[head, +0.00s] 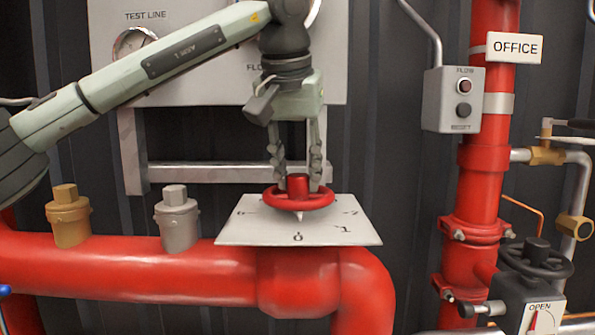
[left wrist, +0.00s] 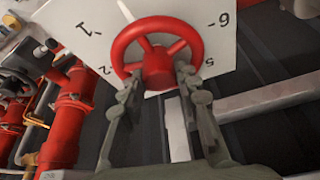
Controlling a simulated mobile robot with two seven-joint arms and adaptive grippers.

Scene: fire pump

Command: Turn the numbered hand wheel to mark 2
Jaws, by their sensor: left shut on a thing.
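The red hand wheel (head: 298,198) sits over a white, tilted number plate (head: 250,233) on the red pipe. Its white pointer (head: 300,217) points toward the mark 0 at the plate's front edge; marks 1 and 2 lie to its right. My left gripper (head: 297,181) comes down from above and is shut on the wheel, one finger on either side of the hub. In the left wrist view the wheel (left wrist: 190,32) and its hub lie at the fingertips. There the plate (left wrist: 75,22) shows marks 1, 2, 5 and 6. My right gripper is not in view.
A brass plug (head: 68,222) and a grey plug (head: 176,225) stand on the pipe to the left. A grey frame (head: 210,177) is behind the gripper. At right are a control box (head: 453,100), a red riser pipe (head: 482,190) and a black handwheel (head: 537,258).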

